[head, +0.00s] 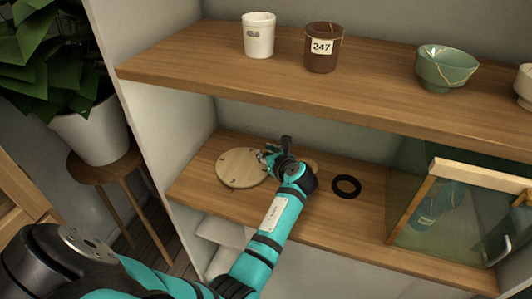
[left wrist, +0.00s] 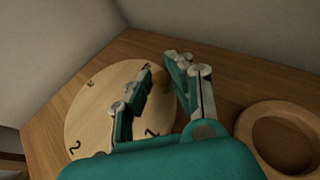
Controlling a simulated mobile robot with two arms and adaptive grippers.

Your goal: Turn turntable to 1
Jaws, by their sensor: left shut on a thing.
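The turntable (head: 236,168) is a round pale wooden disc lying on the lower shelf, left of my left gripper (head: 269,156). It also shows in the left wrist view (left wrist: 105,110), with small dark marks near its rim. One mark near the lower left reads like a 2; the others are too small to read surely. A small brown knob (left wrist: 159,77) stands near the disc's rim, between the fingers of my left gripper (left wrist: 160,70), which is shut on it. The fingers partly hide the knob and the disc's right side. My right gripper is not in view.
A wooden ring (left wrist: 243,125) lies right of the gripper, and a black ring (head: 346,175) lies farther right. A glass-fronted box (head: 455,166) stands at the right. The upper shelf (head: 200,68) holds cups and bowls above my arm. A plant stands left, outside the shelves.

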